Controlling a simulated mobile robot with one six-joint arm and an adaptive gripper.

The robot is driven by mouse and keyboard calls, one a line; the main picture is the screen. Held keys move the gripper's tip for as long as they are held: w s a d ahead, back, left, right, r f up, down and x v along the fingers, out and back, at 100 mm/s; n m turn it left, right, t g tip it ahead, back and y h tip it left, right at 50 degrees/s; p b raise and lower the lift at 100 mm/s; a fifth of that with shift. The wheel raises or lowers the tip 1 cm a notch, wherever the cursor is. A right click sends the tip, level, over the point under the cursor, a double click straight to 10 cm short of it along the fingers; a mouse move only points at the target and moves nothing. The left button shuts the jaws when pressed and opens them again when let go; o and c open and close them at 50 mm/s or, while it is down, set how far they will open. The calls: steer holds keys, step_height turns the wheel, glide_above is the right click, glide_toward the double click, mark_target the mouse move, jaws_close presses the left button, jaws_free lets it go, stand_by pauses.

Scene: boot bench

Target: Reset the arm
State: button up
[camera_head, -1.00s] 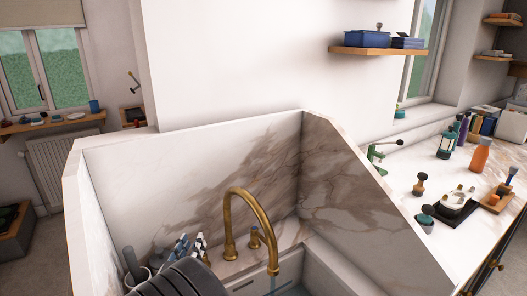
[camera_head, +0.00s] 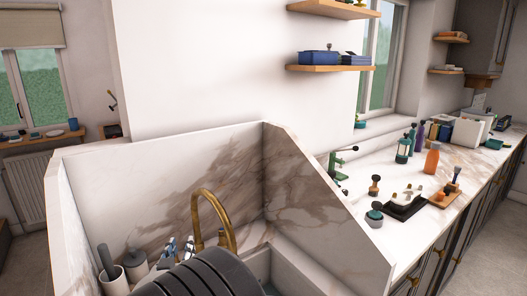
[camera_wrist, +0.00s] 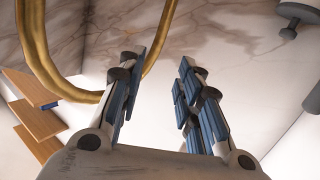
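My gripper (camera_head: 180,246) shows in the head view low and left of centre, partly hidden behind my dark arm link. It is inside the marble-walled sink corner, just left of the brass tap (camera_head: 210,203). In the wrist view my gripper (camera_wrist: 160,66) has its two blue-padded fingers spread with a clear gap between them and nothing held. The brass tap (camera_wrist: 38,62) curves behind and left of the fingers in the wrist view. Whether it touches them I cannot tell.
High marble panels (camera_head: 160,180) wall the sink corner. Light holders (camera_head: 113,281) with grey handles stand at lower left. Wooden shelves (camera_head: 330,69) hang on the wall.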

steer(key=d+r+g+y, duration=0.2)
steer(key=d+r+g, duration=0.1)
steer(key=d+r, duration=0.5)
steer(key=s+d+r+g+y, duration=0.1)
steer(key=s+d+r+g, duration=0.3)
steer(key=s+d, duration=0.45)
steer(key=s+d+f+m+g+h, duration=0.1)
steer(key=s+d+f+g+h, duration=0.1)
steer(key=s+d, duration=0.8)
steer(key=s+d+f+g+h, duration=0.2)
steer(key=s+d, duration=0.8)
steer(key=s, duration=0.8)
steer(key=shift+d+f+m+g, duration=0.3)
steer(key=shift+f+m+g, duration=0.1)
steer(key=shift+g, duration=0.1)
